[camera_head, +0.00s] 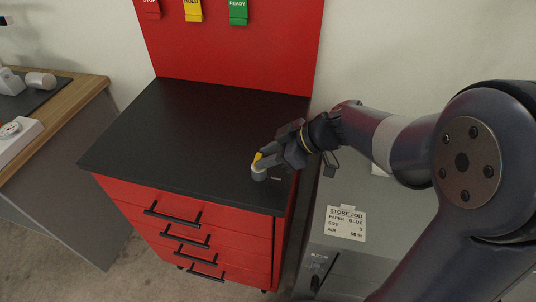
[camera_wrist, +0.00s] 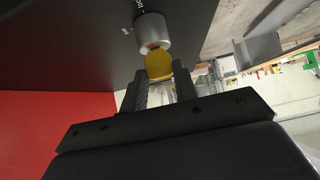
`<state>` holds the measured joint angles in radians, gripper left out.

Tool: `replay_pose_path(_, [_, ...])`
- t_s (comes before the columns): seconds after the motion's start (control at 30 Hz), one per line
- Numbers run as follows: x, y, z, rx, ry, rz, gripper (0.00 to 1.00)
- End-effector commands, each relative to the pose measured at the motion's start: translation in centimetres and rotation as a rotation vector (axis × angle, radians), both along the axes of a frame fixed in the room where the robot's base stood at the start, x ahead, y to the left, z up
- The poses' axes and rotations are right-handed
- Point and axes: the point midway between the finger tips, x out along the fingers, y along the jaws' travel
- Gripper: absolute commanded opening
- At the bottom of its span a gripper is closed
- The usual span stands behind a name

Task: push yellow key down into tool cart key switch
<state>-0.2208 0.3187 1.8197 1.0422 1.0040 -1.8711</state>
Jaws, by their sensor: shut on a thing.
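The yellow key (camera_head: 258,157) is held between the fingertips of my gripper (camera_head: 285,153), which is shut on it. In the wrist view the key (camera_wrist: 158,66) stands between my gripper's two fingers (camera_wrist: 160,90), its round yellow head toward me. In the head view the switch (camera_head: 259,173) is directly under the key, near the cart's front right corner.
The red tool cart (camera_head: 190,230) has a black top (camera_head: 185,130), otherwise clear. A red back panel (camera_head: 240,50) with STOP, HOLD and READY tags rises behind. A grey machine with a label card (camera_head: 346,223) stands right of the cart. A wooden-topped desk (camera_head: 75,105) is at left.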

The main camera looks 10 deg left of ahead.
Motion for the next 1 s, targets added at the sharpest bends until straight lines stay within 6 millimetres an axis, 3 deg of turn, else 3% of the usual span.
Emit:
replay_pose_path(0.23, [0.0, 0.0, -0.4, 0.0, -0.001, 0.001, 0.05])
replay_pose_path(0.27, [0.0, 0.0, -0.3, 0.0, 0.0, 0.0, 0.3])
replay_pose_path(0.53, [0.0, 0.0, -0.3, 0.0, 0.0, 0.0, 0.53])
replay_pose_path(0.83, [0.0, -0.2, -0.1, 0.001, -0.001, -0.001, 0.53])
replay_pose_path(1.0, [0.0, -2.0, 1.3, 0.001, -0.005, -0.005, 0.53])
